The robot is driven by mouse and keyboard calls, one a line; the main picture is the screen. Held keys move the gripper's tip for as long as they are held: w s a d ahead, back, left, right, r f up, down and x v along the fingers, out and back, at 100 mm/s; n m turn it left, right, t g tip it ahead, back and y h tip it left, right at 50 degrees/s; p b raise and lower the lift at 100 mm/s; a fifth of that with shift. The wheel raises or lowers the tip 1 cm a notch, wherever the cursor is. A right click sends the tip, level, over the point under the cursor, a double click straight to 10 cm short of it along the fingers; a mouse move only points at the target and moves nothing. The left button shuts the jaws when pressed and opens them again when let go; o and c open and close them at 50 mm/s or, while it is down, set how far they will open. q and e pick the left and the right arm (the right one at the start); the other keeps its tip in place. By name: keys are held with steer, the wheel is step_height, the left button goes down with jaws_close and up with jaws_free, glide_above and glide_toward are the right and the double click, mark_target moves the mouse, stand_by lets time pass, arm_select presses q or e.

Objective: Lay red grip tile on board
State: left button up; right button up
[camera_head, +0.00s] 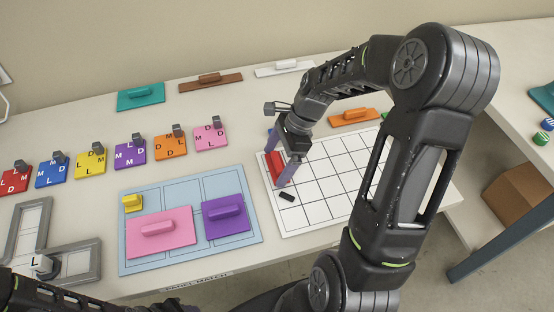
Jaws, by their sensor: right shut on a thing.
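My right gripper (280,172) points down over the upper left part of the white grid board (318,190). It is shut on the red grip tile (271,165), which shows between and beside the fingers. The tile is at the board's left column; I cannot tell whether it touches the surface. The gripper hides part of it. My left arm shows only at the bottom left edge, and its gripper is out of view.
Several lettered coloured plates stand further left.

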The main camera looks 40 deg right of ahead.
steer(key=shift+f, duration=0.1)
steer(key=o, duration=1.6)
steer(key=shift+c, duration=0.2)
steer(key=v, duration=1.2)
steer(key=shift+r, duration=0.25)
steer(key=shift+a, duration=0.1)
